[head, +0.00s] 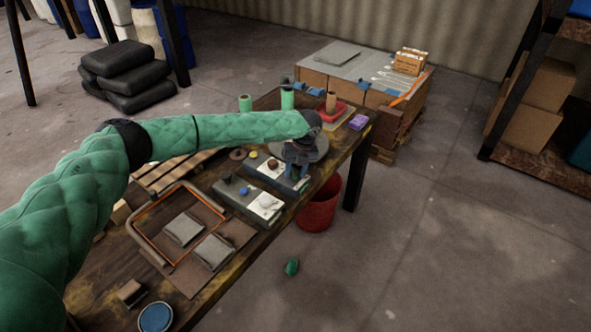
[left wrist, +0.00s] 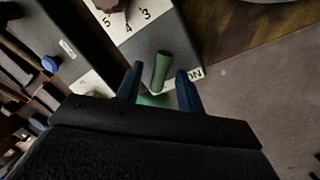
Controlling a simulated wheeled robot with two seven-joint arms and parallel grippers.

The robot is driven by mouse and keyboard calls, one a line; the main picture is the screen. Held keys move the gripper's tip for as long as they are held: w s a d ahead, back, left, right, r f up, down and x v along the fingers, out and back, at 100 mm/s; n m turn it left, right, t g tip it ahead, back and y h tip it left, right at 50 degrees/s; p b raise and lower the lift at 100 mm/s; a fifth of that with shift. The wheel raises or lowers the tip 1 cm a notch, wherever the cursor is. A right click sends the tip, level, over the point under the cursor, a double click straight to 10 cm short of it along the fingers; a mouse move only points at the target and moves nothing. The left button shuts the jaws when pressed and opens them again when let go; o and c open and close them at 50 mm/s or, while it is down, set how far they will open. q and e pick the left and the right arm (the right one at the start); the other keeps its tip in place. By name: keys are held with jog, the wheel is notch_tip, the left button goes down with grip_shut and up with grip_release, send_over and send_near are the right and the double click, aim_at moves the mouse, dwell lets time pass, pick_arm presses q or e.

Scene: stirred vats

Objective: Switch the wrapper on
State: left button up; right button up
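A grey control box (left wrist: 175,35) lies under my left gripper in the left wrist view. It carries a green lever (left wrist: 161,70), a white plate reading "ON" beside the lever, and a numbered dial with a dark reddish knob (left wrist: 108,4). My left gripper (left wrist: 159,78) is open, its two blue fingers on either side of the lever, with gaps visible. In the head view the left gripper (head: 298,170) is over the right end of the far control box (head: 254,164), partly hiding it. I cannot tell which machine is the wrapper. My right gripper is not in view.
A second control box (head: 234,205) with a blue button stands nearer on the table. A framed pad (head: 188,272) lies at the near side. A red bucket (head: 318,208) stands on the floor beside the table.

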pick_arm(q)
jog(key=shift+f, duration=0.15)
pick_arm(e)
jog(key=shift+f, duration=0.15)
pick_arm(q)
jog(key=shift+c, duration=0.5)
grip_shut()
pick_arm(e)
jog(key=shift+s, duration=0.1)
